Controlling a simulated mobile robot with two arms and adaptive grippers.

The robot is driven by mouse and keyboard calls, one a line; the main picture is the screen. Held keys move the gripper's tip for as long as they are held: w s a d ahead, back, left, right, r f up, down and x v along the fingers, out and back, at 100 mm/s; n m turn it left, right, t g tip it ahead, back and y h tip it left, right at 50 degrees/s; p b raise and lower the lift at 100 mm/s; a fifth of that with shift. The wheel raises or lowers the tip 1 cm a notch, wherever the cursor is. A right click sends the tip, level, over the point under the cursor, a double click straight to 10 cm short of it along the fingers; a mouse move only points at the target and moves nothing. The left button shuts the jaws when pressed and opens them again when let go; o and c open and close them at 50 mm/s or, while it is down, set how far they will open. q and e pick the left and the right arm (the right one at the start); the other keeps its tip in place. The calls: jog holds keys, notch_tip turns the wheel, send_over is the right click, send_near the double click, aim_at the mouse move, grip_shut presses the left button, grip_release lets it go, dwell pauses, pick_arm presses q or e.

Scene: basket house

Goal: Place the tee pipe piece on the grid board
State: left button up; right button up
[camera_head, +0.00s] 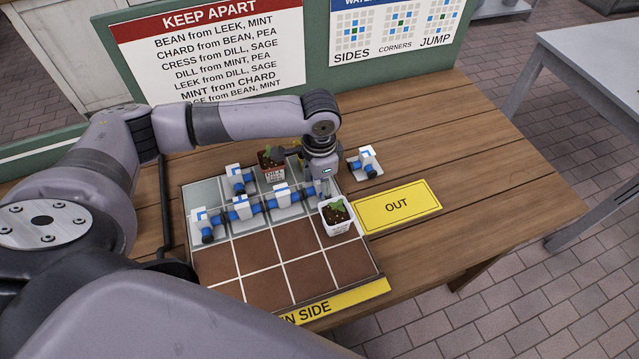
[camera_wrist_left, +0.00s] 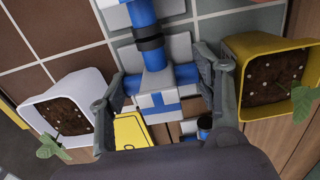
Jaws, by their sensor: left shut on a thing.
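My left gripper (camera_head: 318,180) is over the right end of the pipe row on the grid board (camera_head: 270,285). In the left wrist view, its fingers (camera_wrist_left: 163,100) are closed around a white and blue tee pipe piece (camera_wrist_left: 158,101). The held piece is in line with a blue pipe with a black band (camera_wrist_left: 148,38); I cannot tell whether they touch. In the head view the gripper mostly hides the held piece. Several other white and blue pipe pieces (camera_head: 242,208) lie on the board. My right gripper is not in view.
A white pot (camera_head: 336,228) with a seedling stands just in front of the gripper, and a yellow pot (camera_wrist_left: 262,52) on its other side. A red pot (camera_head: 273,174) stands behind the pipe row. A loose pipe piece (camera_head: 366,163) and a yellow OUT card (camera_head: 397,206) lie right of the board.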

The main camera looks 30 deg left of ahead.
pick_arm(q)
jog(key=shift+f, duration=0.1)
jog(key=o, duration=0.9)
notch_tip(320, 180, up, 12)
jog(key=shift+r+b, duration=0.15)
jog(key=shift+b, duration=0.2)
